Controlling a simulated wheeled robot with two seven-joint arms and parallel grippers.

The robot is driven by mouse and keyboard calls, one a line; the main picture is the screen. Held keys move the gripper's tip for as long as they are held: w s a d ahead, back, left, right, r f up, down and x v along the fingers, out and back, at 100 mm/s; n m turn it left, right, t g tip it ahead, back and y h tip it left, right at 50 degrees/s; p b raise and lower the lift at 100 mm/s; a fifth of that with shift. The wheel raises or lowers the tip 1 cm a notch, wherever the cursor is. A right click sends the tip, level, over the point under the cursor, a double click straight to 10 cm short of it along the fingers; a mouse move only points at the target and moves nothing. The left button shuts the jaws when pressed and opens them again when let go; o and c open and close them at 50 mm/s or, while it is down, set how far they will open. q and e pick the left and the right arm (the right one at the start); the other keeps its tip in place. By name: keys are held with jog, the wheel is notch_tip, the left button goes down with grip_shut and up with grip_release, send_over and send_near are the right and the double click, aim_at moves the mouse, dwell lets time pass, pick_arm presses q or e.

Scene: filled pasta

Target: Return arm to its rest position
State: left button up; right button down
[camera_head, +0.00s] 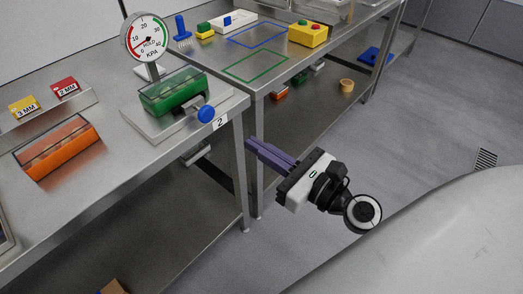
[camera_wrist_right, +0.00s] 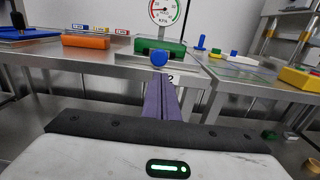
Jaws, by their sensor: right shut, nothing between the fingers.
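My right gripper (camera_head: 252,148) hangs in free air in front of the steel tables in the head view. Its purple fingers are shut together with nothing between them, and they point toward the table edge near the plate marked 2. In the right wrist view the shut fingers (camera_wrist_right: 161,98) point ahead, below a blue knob (camera_wrist_right: 159,58). The rest of the right arm is partly cut off by my pale body at the lower right. My left gripper is not in either view.
A green block fixture (camera_head: 172,92) with a blue knob and a pressure gauge (camera_head: 147,38) stand near the table edge. An orange block (camera_head: 57,147) lies at left. A yellow box (camera_head: 308,33) sits on the far table (camera_head: 262,85). The floor (camera_head: 430,115) at right is clear.

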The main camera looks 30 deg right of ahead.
jog(key=shift+s+d, duration=0.1)
jog(key=shift+s, duration=0.2)
dwell(0.4)
jog(key=s+a+f+n+g+h, duration=0.1)
jog(key=s+a+f+n+g, duration=0.1)
jog(key=f+n, duration=0.7)
jog(key=s+a+f+n+g, duration=0.2)
jog(key=s+f+n, duration=0.5)
jog(key=n, duration=0.7)
jog(key=s+a+f+n+g+h, duration=0.1)
jog(key=s+a+f+n+g, duration=0.2)
jog(key=f+n, duration=0.8)
jog(key=shift+s+f+n+g+h, duration=0.3)
jog(key=shift+s+f+n+g, duration=0.15)
jog(key=shift+s+g, duration=0.45)
